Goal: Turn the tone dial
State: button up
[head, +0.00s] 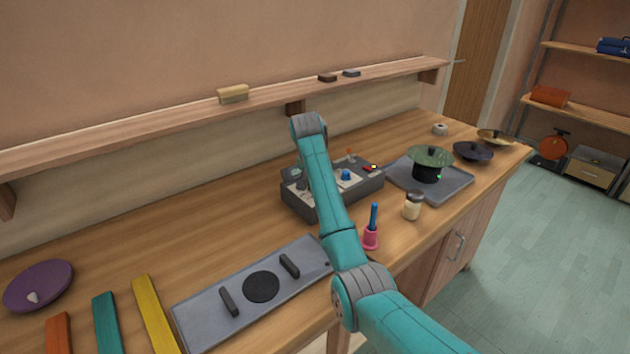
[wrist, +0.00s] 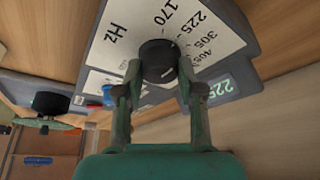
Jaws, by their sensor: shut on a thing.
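The tone dial (wrist: 158,53) is a dark round knob on a white plate printed with Hz and numbers including 170, 225 and 305. My gripper (wrist: 160,74) is shut on the dial, with one finger on each side of it. A green readout (wrist: 221,88) on the box reads 225. In the head view the grey control box (head: 361,190) stands at the back of the bench. My arm crosses in front of it and hides the dial and my gripper there.
A blue knob (head: 346,174) and a red part (head: 369,167) sit on the box's right side. A grey plate (head: 200,328) lies in front. A shelf (head: 180,117) runs above.

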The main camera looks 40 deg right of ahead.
jog(key=o, duration=1.1)
jog(key=shift+o, duration=0.2)
jog(key=v, duration=0.7)
jog(key=shift+r, duration=0.2)
